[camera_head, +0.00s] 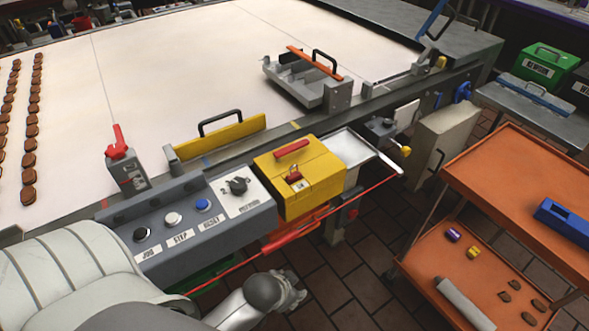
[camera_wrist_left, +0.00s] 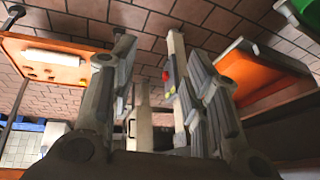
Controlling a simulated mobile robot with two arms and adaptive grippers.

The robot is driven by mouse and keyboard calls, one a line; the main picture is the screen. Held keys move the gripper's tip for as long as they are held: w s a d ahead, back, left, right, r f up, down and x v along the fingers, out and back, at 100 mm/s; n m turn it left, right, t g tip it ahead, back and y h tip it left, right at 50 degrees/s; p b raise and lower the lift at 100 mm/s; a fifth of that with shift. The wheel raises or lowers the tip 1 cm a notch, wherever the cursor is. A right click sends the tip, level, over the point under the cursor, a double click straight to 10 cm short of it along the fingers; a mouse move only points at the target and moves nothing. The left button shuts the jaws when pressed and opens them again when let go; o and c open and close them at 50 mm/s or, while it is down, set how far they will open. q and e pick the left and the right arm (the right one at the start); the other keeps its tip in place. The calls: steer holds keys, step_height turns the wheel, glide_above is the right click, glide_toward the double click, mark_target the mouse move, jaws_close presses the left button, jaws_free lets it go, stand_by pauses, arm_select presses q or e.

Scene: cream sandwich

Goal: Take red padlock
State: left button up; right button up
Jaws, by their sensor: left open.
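The box is at the right end of the grey control panel. My left gripper (camera_head: 290,292) is low in the head view, below the box and apart from it. In the left wrist view the left gripper (camera_wrist_left: 150,70) has its fingers spread with nothing held between them. I cannot pick out the padlock in that view. My right gripper is not in view.
The control panel (camera_head: 150,257) has several buttons and a knob. A red line (camera_head: 325,206) runs below the yellow box. The conveyor (camera_head: 200,75) lies behind. An orange cart (camera_head: 500,190) stands at the right. Open tiled floor lies between cart and panel.

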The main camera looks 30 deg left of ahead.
arm_select(q)
step_height(320, 180, up, 13)
steer(key=t+p, duration=0.1)
steer(key=w+d+r+m+t, duration=0.2)
steer(key=w+r+m+t, duration=0.4)
steer(key=w+r+t, duration=1.05)
steer(key=w+d+r+m+g+h, duration=0.2)
steer(key=d+r+m+g+h, duration=0.9)
steer(key=d+r+m+h, duration=0.75)
steer(key=m+g+y, duration=1.2)
steer(key=m+y, duration=0.2)
steer(key=y, duration=0.4)
glide_above(294, 165)
steer(key=shift+n, duration=0.25)
steer(key=f, duration=1.6)
steer(key=shift+s+a+f+p, duration=0.1)
steer(key=shift+a+f+p, duration=0.05)
steer(key=shift+a+p, duration=0.15)
step_height(294, 165, down, 5)
steer(key=shift+r+p, duration=0.2)
steer(key=shift+p, duration=0.35)
steer(key=f, duration=0.1)
steer(key=f+p, duration=0.1)
steer(key=f, duration=0.1)
steer(key=f+p, duration=0.1)
steer(key=f, duration=0.1)
steer(key=shift+d+f, duration=0.2)
steer(key=shift+d, duration=0.1)
steer(key=shift+f, duration=0.2)
jaws_close()
